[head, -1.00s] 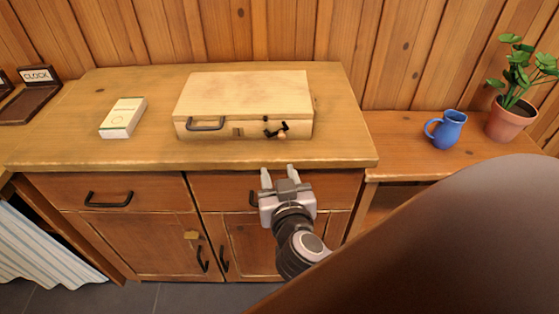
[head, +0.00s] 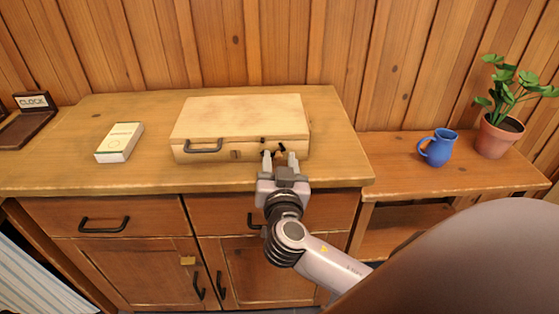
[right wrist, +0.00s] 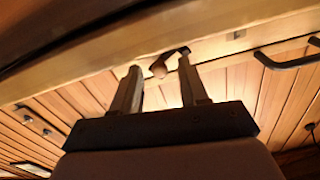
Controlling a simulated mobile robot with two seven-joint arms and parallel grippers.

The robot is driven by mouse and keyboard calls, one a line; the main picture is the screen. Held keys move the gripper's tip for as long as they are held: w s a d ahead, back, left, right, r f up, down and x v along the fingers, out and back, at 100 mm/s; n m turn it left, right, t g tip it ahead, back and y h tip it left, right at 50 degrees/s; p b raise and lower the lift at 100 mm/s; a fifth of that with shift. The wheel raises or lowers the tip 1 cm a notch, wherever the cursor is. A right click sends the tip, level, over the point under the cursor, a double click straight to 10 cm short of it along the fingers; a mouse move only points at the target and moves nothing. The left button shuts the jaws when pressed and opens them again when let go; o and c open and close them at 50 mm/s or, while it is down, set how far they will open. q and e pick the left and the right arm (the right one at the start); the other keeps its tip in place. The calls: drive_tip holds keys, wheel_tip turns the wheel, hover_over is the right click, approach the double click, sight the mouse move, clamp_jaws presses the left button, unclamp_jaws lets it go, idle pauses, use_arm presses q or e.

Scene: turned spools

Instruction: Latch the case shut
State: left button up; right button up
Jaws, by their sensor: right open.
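The pale wooden case (head: 240,117) lies on the cabinet top with its lid down. Its dark handle (head: 204,146) is on the front left. The dark latch (head: 282,148) is on the front right and is partly hidden by my fingers in the head view. In the right wrist view, the latch's brown knob (right wrist: 159,69) shows between the fingertips. My right gripper (head: 280,157) is open and empty, just in front of the latch; I cannot tell whether it touches. It also shows in the right wrist view (right wrist: 161,78). My left gripper is out of view.
A small white box (head: 119,142) lies left of the case, and a dark stand labelled CLOCK (head: 32,112) is farther left. A blue jug (head: 438,148) and a potted plant (head: 497,135) stand on the lower shelf at right. A plank wall is behind.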

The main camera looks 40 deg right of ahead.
clamp_jaws()
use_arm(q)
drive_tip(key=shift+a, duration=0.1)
